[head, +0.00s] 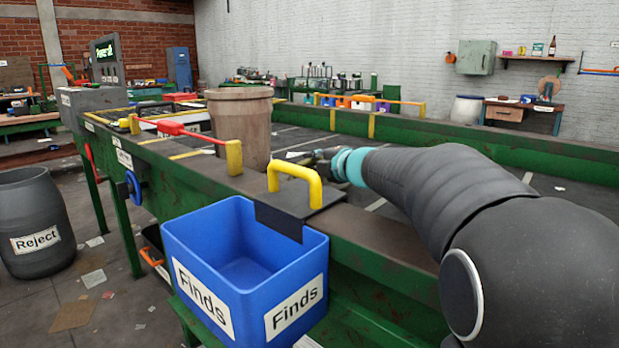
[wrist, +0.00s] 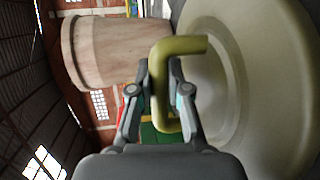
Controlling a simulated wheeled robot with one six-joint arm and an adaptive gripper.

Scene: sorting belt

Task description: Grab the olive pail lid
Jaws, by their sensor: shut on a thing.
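The olive pail lid (wrist: 270,80) fills the right of the wrist view as a large round disc with a raised ring. Its bent olive handle (wrist: 186,46) passes between my fingers, and my gripper (wrist: 160,88) is shut on it. In the head view my gripper (head: 315,155) is small, just right of a brown pail (head: 240,118), over the belt. I cannot make out the lid in the head view. The brown pail (wrist: 105,50) also shows at upper left in the wrist view, apart from my fingers.
A blue Finds bin (head: 245,270) hangs at the belt's near side, below a yellow handle (head: 296,178) on a dark plate. A red-and-yellow bar (head: 185,130) lies along the near rail. A grey Reject barrel (head: 35,215) stands on the floor at left.

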